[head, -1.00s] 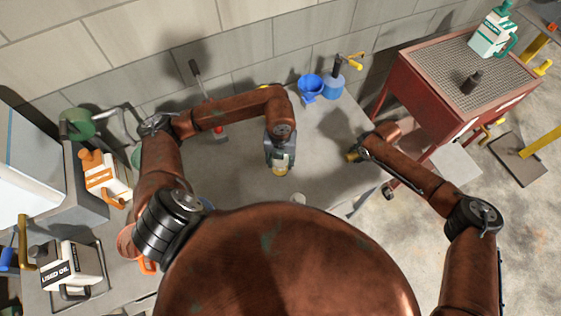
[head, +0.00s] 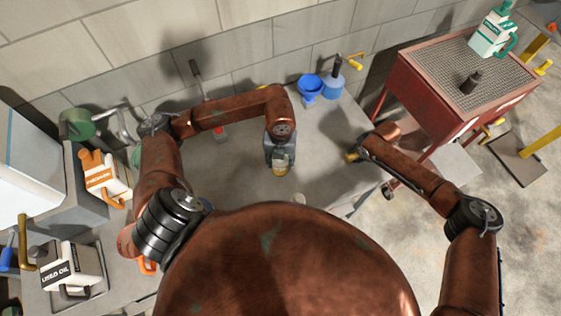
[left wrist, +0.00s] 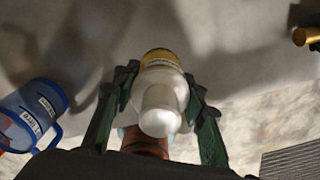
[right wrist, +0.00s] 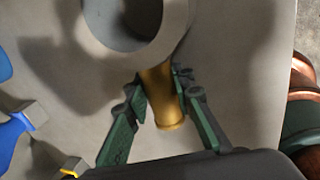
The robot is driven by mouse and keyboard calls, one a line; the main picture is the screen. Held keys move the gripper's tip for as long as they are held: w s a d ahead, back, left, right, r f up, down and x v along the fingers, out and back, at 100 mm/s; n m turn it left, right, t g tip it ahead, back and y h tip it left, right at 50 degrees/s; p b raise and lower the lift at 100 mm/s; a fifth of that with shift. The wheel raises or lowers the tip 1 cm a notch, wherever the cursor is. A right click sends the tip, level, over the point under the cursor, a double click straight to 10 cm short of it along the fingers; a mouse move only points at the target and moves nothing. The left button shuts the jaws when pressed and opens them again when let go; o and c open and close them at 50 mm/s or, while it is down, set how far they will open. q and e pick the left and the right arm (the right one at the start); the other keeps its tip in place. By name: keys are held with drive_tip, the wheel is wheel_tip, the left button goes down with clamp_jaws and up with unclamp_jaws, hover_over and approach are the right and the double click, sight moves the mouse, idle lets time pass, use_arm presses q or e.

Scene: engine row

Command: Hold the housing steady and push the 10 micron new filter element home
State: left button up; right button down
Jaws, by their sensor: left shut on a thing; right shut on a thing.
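My left gripper (left wrist: 157,98) is shut around a pale, bottle-shaped piece (left wrist: 168,80) with a yellow band. Its print is too small to read, so I cannot confirm that it is the 10 micron element. In the head view the left gripper (head: 280,164) is over the middle of the bench, with the piece's yellowish end (head: 280,171) showing. My right gripper (right wrist: 155,100) is shut on a brass-coloured cylinder (right wrist: 160,88), near the bench's right edge. A grey ring with a dark hollow (right wrist: 178,22) lies beyond the cylinder; I cannot tell whether it is the housing.
A blue funnel (head: 310,86) and a blue can (head: 332,82) stand at the back of the bench. A blue jug (left wrist: 38,108) is left of my left gripper. Bottles stand at the left, including a used-oil jug (head: 72,262). A red cart (head: 430,90) is at the right.

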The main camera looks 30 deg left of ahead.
idle(0.4)
drive_tip(key=c, duration=1.6)
unclamp_jaws()
